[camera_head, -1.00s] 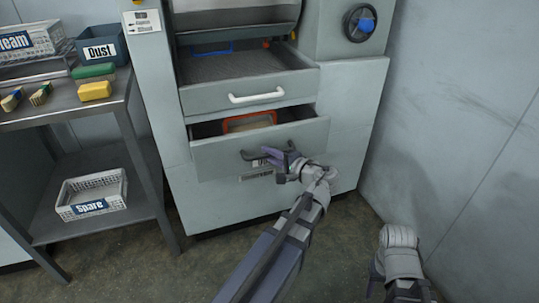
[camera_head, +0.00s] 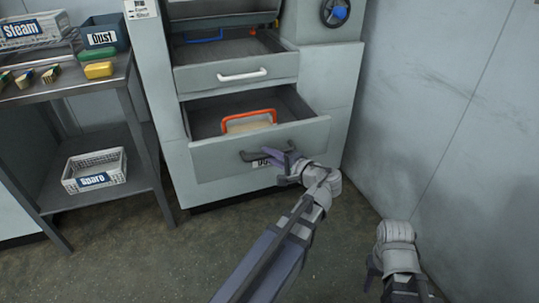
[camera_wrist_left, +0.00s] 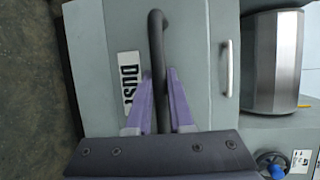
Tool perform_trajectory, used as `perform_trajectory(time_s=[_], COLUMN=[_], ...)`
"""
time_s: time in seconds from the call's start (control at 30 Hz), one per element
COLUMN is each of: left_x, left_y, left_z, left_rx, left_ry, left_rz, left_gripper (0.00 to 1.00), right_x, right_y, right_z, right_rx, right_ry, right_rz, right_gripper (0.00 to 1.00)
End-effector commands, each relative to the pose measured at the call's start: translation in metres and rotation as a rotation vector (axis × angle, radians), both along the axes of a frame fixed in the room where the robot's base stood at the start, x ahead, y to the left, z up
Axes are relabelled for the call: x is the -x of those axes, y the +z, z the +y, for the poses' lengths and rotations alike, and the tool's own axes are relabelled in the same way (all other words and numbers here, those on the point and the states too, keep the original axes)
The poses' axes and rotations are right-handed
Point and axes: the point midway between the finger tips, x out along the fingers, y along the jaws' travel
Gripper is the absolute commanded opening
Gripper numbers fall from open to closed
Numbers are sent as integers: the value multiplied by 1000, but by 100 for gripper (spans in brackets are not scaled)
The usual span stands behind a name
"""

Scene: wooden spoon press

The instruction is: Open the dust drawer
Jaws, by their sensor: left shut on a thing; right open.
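The dust drawer (camera_head: 215,156) is the lower drawer of the grey press and stands pulled well out. Inside it shows a thing with an orange-red handle (camera_head: 249,115) and a pale body. My left gripper (camera_head: 277,160) is shut on the dark handle (camera_head: 252,156) on the drawer front. In the left wrist view the dark handle (camera_wrist_left: 156,50) runs between the purple fingers of my left gripper (camera_wrist_left: 161,85), beside a white "DUST" label (camera_wrist_left: 128,79). My right gripper (camera_head: 372,278) is open and empty at the lower right, away from the press.
An upper drawer with a white handle (camera_head: 242,75) sits above, partly out. At left a metal shelf (camera_head: 60,90) carries a "Dust" bin (camera_head: 103,35), a "Steam" basket (camera_head: 32,30), brushes and sponges; a "Spare" basket (camera_head: 95,171) is below. A wall (camera_head: 440,110) closes the right side.

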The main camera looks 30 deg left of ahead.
Motion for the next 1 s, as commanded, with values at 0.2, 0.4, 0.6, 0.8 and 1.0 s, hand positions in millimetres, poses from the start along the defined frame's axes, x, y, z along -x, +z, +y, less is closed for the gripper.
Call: perform_trajectory(time_s=[0.2,0.4,0.6,0.8,1.0], left_x=[0,0,0,5,15], left_y=[0,0,0,5,11], left_z=[0,0,0,-18,-50], left_rx=[1,0,0,0,0], left_ry=[-1,0,0,-3,-4], left_rz=[0,0,1,0,1], left_gripper=[30,50,50,50,50], right_x=[0,0,0,0,0], right_y=[0,0,0,5,11], right_z=[0,0,0,0,0], right_rx=[0,0,0,0,0], right_ry=[0,0,0,1,3], right_rz=[0,0,0,0,0], right_gripper=[50,50,50,50,50])
